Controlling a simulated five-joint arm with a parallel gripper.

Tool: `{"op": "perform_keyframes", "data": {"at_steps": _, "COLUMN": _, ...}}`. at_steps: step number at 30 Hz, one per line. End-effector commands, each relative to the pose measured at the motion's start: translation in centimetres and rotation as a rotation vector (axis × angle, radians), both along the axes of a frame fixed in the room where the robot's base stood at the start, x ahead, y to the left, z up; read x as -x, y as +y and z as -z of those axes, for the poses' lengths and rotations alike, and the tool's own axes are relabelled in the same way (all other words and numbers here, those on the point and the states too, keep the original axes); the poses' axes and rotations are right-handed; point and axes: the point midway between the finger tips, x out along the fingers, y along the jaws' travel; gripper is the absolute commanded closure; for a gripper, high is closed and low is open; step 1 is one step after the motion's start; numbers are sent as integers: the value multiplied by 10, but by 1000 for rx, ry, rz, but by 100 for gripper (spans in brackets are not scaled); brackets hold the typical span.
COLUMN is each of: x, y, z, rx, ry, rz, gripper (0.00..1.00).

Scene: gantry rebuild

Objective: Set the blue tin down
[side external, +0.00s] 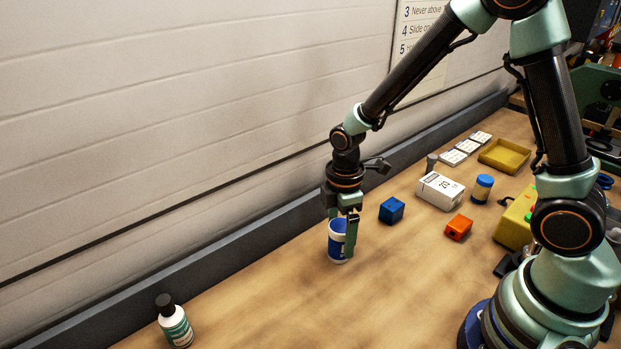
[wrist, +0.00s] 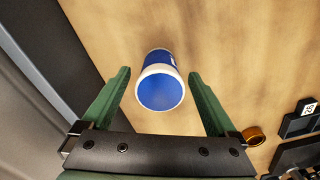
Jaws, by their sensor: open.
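The blue tin (side external: 338,241) has a white band and stands upright on the wooden table, below my gripper. In the wrist view the blue tin (wrist: 160,82) shows its blue top with a pale rim. My gripper (side external: 343,240) is open, with one green finger on each side of the tin. In the wrist view the fingers of my gripper (wrist: 159,75) stand apart, with a visible gap between each finger and the tin. The tin's underside is hidden.
A white bottle (side external: 175,322) stands at front left. A dark ledge (side external: 240,236) runs along the wall.

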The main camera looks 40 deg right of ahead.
Motion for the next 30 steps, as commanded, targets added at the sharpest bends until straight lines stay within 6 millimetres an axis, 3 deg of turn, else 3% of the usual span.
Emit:
{"op": "perform_keyframes", "data": {"at_steps": 12, "x": -1, "y": 0, "z": -79, "rx": 0, "ry": -4, "rz": 0, "gripper": 7}}
{"op": "perform_keyframes", "data": {"at_steps": 20, "x": 0, "y": -1, "z": -101, "rx": -1, "ry": -9, "rz": 18, "gripper": 7}}
{"op": "perform_keyframes", "data": {"at_steps": 25, "x": 8, "y": -10, "z": -127, "rx": -18, "ry": -84, "rz": 187, "gripper": 7}}
{"op": "perform_keyframes", "data": {"at_steps": 30, "x": 25, "y": -24, "z": -164, "rx": -69, "ry": -209, "rz": 492, "gripper": 7}}
